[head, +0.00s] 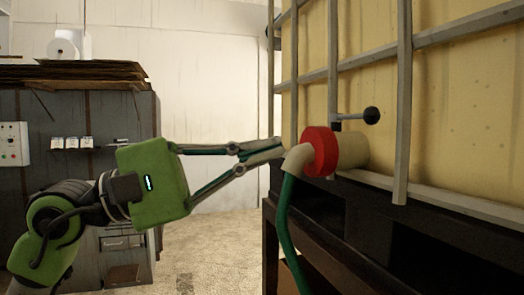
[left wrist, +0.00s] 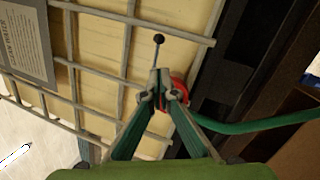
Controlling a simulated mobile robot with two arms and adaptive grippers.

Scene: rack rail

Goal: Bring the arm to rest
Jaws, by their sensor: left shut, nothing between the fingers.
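My left arm comes in from the left in the head view, with its green gripper body at mid-height. My left gripper (head: 277,151) is shut and empty, its fingertips just left of a red ring fitting (head: 320,151). In the left wrist view the closed fingertips of my left gripper (left wrist: 161,80) overlap the red fitting (left wrist: 180,88) and hide part of it. I cannot tell whether they touch it. My right gripper is in neither view.
A caged yellowish tank (head: 455,115) stands at the right on a dark stand. A lever with a black knob (head: 371,115) sticks out above the fitting. A green hose (head: 286,225) hangs from it. A grey cabinet (head: 75,115) stands at the left. Floor between is clear.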

